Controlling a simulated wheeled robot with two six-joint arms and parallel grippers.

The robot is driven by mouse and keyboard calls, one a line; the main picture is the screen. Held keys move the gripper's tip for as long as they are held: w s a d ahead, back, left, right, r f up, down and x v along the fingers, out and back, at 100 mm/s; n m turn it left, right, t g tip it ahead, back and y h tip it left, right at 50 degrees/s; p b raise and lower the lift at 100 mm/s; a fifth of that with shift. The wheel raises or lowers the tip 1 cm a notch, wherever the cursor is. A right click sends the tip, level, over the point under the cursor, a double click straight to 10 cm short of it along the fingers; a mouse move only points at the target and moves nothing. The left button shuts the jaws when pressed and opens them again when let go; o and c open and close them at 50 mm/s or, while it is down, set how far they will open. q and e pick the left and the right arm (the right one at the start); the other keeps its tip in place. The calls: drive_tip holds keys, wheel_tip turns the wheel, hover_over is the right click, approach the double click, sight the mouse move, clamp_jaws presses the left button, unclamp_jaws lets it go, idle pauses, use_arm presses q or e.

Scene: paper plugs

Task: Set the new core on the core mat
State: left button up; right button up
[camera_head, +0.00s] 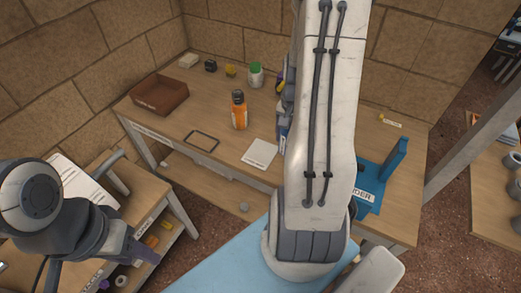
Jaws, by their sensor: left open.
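No part that I can surely name the new core shows. Grey cylinders (515,160) stand on the table at the right edge, and I cannot tell whether one of them is it. A flat white square (260,153) lies on the main workbench, and a thin dark rectangular outline (201,141) lies left of it; I cannot tell which is the core mat. My left gripper (140,250) is open at the lower left, in front of the side shelf and away from the workbench top. My right arm crosses the middle of the view, and its gripper cannot be made out.
The workbench (205,110) carries a brown tray (159,95), an orange bottle (239,111), a green-lidded jar (255,75) and small items at the back. A blue holder (377,180) stands right of my arm. A shelf unit (150,190) stands left. The bench's front middle is fairly clear.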

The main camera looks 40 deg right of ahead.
drive_tip(key=w+f, duration=0.2)
drive_tip(key=w, duration=0.1)
drive_tip(key=w+a+f+p, duration=0.1)
drive_tip(key=w+f, duration=0.1)
drive_tip(key=w, duration=0.2)
drive_tip(key=w+f+p, duration=0.1)
drive_tip(key=w+f, duration=0.1)
drive_tip(key=w, duration=0.2)
drive_tip(key=shift+a+f, duration=0.2)
drive_tip(key=shift+f, duration=0.2)
wheel_tip(320, 180, down, 3)
drive_tip(key=shift+f+p, duration=0.1)
drive_tip(key=shift+p, duration=0.7)
drive_tip(key=shift+f, duration=0.35)
drive_tip(key=shift+w, duration=0.1)
drive_tip(key=shift+f, duration=0.15)
